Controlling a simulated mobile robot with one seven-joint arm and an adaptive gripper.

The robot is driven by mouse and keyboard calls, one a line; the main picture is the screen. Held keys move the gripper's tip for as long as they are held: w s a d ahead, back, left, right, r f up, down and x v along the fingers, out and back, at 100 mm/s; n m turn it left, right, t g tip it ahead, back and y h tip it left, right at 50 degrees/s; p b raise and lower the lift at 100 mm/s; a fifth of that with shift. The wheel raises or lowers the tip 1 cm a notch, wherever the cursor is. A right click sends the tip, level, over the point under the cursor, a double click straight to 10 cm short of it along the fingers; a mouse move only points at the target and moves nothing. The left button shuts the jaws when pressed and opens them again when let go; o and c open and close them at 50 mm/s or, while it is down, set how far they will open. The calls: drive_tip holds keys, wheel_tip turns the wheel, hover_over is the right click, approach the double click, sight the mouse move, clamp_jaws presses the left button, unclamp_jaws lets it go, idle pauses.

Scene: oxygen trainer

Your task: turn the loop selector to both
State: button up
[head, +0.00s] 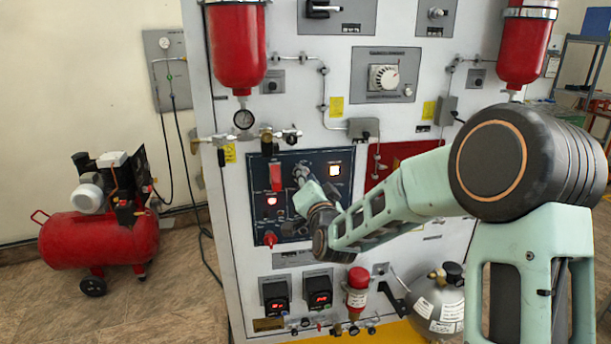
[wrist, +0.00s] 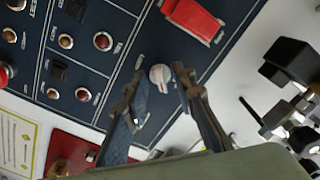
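A pale grey rotary knob (wrist: 160,74), which looks like the loop selector, sits on the dark blue control panel (wrist: 115,60). Its label is not readable. In the wrist view my gripper (wrist: 157,78) is open, with one finger to each side of the knob in the picture. A gap shows on both sides, and I cannot tell how far the fingertips are from the panel. In the head view my gripper (head: 302,174) is at the upper middle of the blue panel (head: 316,160). My gripper and arm hide part of the panel there.
A red switch cover (wrist: 195,20) is close to the knob. Lit buttons (head: 334,170) and a red knob (head: 270,238) are also on the panel. Valves and gauges (head: 266,136) project just above it. A red compressor (head: 100,235) stands on the floor at the left.

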drive_tip(key=shift+w, duration=0.2)
clamp_jaws()
